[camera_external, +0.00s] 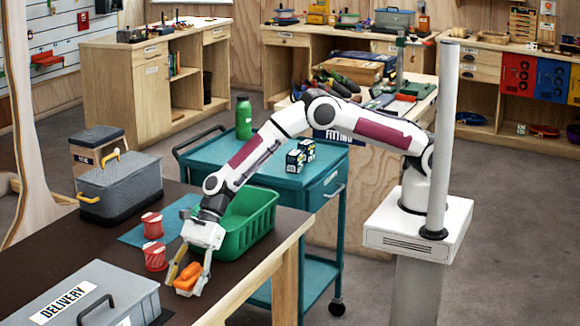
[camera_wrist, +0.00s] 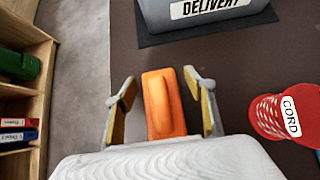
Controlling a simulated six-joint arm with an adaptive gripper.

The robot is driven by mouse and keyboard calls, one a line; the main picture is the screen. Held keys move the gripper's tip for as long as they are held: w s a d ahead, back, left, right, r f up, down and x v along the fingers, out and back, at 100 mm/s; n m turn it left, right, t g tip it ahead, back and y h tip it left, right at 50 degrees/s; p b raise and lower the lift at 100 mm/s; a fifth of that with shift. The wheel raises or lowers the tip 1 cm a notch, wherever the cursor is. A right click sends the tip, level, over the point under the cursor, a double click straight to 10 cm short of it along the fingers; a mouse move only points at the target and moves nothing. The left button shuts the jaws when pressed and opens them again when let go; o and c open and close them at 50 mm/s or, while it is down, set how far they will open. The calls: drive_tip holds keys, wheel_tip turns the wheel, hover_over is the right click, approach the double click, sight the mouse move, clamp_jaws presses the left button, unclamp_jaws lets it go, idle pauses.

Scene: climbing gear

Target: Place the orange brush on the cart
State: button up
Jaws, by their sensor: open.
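The orange brush (camera_external: 188,276) lies on the dark table (camera_external: 222,288) near its front edge. My gripper (camera_external: 187,279) is lowered over it with the fingers apart, one on each side. The teal cart (camera_external: 250,150) stands behind the table. A green bottle and two small dark boxes are on its top.
A green basket (camera_external: 246,222) stands right behind my gripper. Two red cord spools (camera_external: 155,257) are to the left. A grey delivery box (camera_external: 95,298) sits at the front left, and a grey toolbox (camera_external: 118,187) at the back left. The cart top has bare room at its left.

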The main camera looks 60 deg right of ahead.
drive_tip(key=shift+a+f, duration=0.3)
idle(0.4)
drive_tip(key=c, duration=1.3)
drive_tip(key=shift+r, duration=0.1)
drive_tip(key=shift+r, duration=4.95)
